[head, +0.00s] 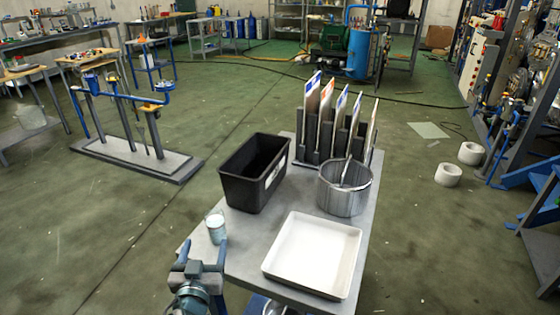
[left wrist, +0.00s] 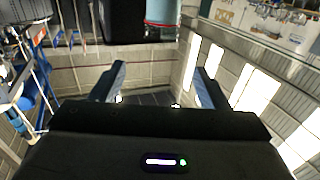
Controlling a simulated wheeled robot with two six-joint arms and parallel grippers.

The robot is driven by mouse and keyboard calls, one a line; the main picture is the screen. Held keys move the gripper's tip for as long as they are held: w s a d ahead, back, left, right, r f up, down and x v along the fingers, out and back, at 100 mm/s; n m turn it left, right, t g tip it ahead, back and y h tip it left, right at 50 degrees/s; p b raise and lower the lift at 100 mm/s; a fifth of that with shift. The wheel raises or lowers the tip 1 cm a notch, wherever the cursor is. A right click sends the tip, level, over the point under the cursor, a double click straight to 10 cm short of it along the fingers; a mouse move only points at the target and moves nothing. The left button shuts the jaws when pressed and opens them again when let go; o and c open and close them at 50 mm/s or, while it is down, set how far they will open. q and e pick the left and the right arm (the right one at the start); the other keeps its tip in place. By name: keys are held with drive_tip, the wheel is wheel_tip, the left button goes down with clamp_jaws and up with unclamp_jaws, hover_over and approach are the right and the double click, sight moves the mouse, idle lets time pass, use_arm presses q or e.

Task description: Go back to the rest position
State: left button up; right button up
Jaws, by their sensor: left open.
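My left gripper (head: 204,250) is at the near left corner of the grey table (head: 250,262) in the head view. Its two blue-grey fingers point up and stand apart, with nothing seen between them. A small glass beaker (head: 216,230) with pale contents stands upright on the table just beyond the fingertips, apart from them as far as I can tell. In the left wrist view the same open gripper (left wrist: 160,82) shows an empty gap between its fingers. My right gripper is not in view.
The table holds a black bin (head: 237,190), a white tray (head: 313,255), a metal pot (head: 343,198) with a tool in it, and a dark rack (head: 310,150) of upright boards. A low stand (head: 140,160) is on the floor at left. Open floor (head: 90,240) lies left of the table.

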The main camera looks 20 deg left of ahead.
use_arm(q)
drive_tip(key=s+d+f+m+g+h, duration=0.2)
drive_tip(key=s+d+f+g, duration=0.1)
drive_tip(key=s+f+g, duration=0.55)
drive_tip(key=s+d+f+m+g+h, duration=0.25)
drive_tip(key=s+f+g, duration=0.25)
drive_tip(key=s, duration=0.7)
wheel_tip(320, 180, down, 28)
drive_tip(key=a+g, duration=0.2)
drive_tip(key=a, duration=0.1)
drive_tip(key=s+f, duration=0.5)
drive_tip(key=f, duration=0.3)
drive_tip(key=s+f, duration=0.6)
drive_tip(key=f, duration=0.3)
drive_tip(key=shift+a, duration=0.3)
drive_tip(key=shift+g, duration=0.25)
